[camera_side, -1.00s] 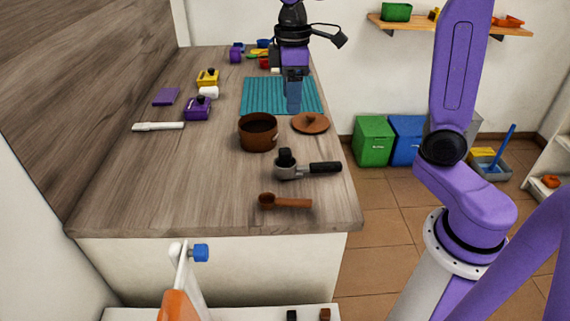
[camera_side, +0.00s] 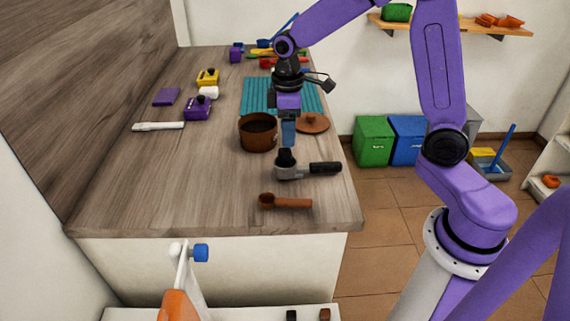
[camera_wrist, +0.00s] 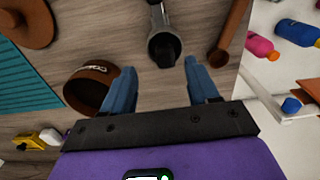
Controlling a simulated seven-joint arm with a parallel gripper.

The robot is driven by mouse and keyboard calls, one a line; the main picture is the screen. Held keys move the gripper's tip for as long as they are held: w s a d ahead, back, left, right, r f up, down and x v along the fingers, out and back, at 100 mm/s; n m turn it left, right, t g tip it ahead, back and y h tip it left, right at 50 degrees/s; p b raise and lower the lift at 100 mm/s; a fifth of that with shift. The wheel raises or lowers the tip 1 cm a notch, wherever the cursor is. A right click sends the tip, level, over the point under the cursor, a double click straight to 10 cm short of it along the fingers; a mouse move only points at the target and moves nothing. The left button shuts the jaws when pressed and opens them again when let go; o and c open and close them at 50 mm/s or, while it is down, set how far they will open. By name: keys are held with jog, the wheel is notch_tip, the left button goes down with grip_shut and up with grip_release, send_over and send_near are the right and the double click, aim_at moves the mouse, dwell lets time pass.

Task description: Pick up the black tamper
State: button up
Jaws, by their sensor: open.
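The black tamper (camera_side: 285,157) stands upright in the metal basket of a portafilter (camera_side: 294,172) near the front right of the counter. The portafilter's black handle points right. My gripper (camera_side: 288,142) points down just above and behind the tamper, with its blue fingers close to the tamper's top. In the wrist view my gripper (camera_wrist: 160,70) is open and empty, and the tamper (camera_wrist: 163,50) shows just beyond the gap between the fingertips. The side view cannot show whether a finger touches it.
A brown pot (camera_side: 257,134) stands close to the left of my gripper, and its brown lid (camera_side: 311,122) lies at the right. A wooden scoop (camera_side: 285,202) lies in front. A teal mat (camera_side: 255,95) lies behind. The counter's left front is clear.

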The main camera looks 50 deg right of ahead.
aim_at(285, 149)
jog(key=shift+a+f, duration=0.25)
jog(key=shift+f, duration=1.25)
jog(key=shift+a+f, duration=0.2)
jog(key=shift+f, duration=1.3)
grip_shut()
